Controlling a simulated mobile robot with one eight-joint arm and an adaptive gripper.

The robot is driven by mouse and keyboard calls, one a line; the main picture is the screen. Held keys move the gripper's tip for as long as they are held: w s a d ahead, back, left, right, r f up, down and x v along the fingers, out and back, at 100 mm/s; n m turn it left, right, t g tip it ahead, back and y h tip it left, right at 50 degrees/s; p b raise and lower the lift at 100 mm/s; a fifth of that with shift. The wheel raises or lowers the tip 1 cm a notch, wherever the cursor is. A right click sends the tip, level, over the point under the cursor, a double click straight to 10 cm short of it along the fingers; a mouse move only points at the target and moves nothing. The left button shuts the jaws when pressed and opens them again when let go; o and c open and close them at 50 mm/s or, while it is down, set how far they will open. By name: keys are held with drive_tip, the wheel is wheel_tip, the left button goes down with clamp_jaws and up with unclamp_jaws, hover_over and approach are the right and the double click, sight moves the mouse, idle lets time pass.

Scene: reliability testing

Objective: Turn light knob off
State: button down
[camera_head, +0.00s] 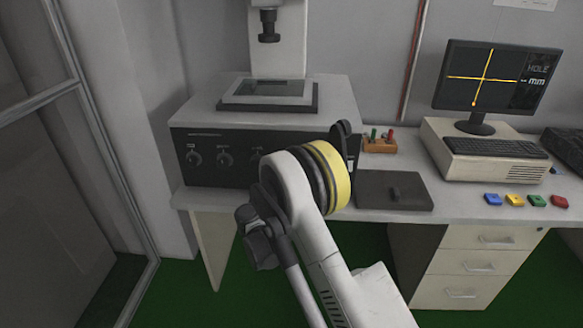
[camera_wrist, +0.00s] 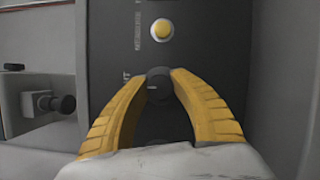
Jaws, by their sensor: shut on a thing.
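The fingertips are closed on this knob. A lit yellow-white round button (camera_wrist: 162,30) sits above it in that view. In the head view my arm hides the gripper and the panel's right part. The knob's exact setting cannot be told.
A monitor (camera_head: 497,78), a beige computer case (camera_head: 480,150) and several coloured blocks (camera_head: 515,200) are further right. Drawers (camera_head: 470,268) stand under the bench.

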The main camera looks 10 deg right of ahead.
idle(0.4)
drive_tip(key=c, duration=1.1)
unclamp_jaws()
drive_tip(key=shift+d, duration=0.1)
drive_tip(key=shift+o, duration=0.2)
drive_tip(key=v, duration=1.2)
